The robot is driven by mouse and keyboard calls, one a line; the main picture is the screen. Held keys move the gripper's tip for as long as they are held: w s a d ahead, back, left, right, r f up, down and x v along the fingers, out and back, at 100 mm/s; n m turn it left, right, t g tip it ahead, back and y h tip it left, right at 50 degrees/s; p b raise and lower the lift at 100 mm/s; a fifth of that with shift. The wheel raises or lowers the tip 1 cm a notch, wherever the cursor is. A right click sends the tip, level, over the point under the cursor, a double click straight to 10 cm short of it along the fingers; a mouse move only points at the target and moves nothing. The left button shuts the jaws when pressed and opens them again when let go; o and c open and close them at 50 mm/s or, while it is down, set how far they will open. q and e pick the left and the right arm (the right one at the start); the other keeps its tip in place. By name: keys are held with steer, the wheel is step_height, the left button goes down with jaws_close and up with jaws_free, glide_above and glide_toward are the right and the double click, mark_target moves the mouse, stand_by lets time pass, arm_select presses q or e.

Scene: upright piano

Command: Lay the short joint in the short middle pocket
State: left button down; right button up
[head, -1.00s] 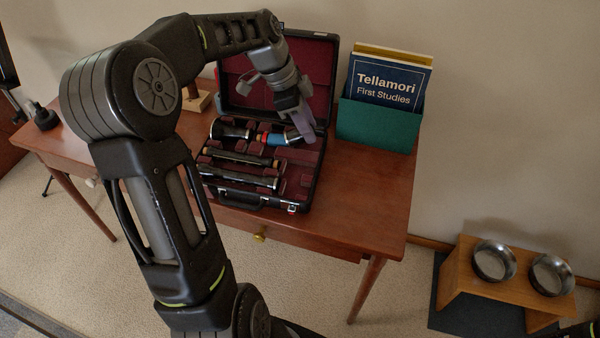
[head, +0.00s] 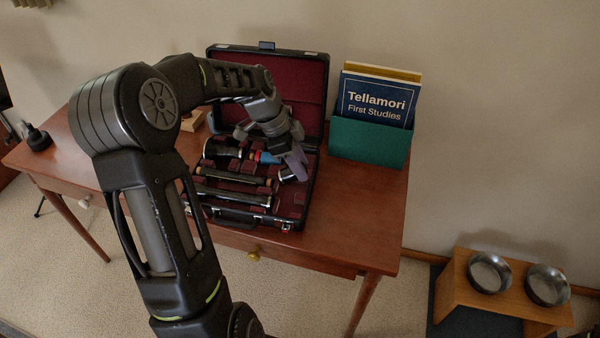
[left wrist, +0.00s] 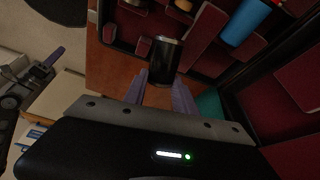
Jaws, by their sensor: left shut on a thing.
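The short joint is a black cylinder with a silvery end, seen in the left wrist view (left wrist: 165,61) and the head view (head: 287,174). My left gripper (left wrist: 162,82) is shut on its end. In the head view the gripper (head: 296,165) is over the right part of the open black case (head: 299,218), which has a dark red lining with pockets. I cannot tell whether the joint touches the lining. The short middle pocket is not clearly made out. A grey gripper with a purple finger, apparently my right one (left wrist: 40,70), shows at the left wrist view's edge.
Two long dark joints (head: 235,198) and a blue-banded piece (head: 265,157) lie in the case. The case's raised lid (head: 318,90) stands behind. A green holder (head: 370,142) with books is to the right. The table (head: 345,220) is bare at front right.

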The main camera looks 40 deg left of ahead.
mark_target(282, 171)
arm_select(q)
steer(key=shift+f, duration=1.6)
steer(key=shift+f, duration=0.15)
steer(key=c, duration=1)
jaws_free()
steer(key=shift+r, duration=0.25)
steer(key=v, duration=1.1)
steer(key=shift+s+a+r, duration=0.1)
steer(key=shift+a+r, duration=0.1)
steer(key=shift+r, duration=0.15)
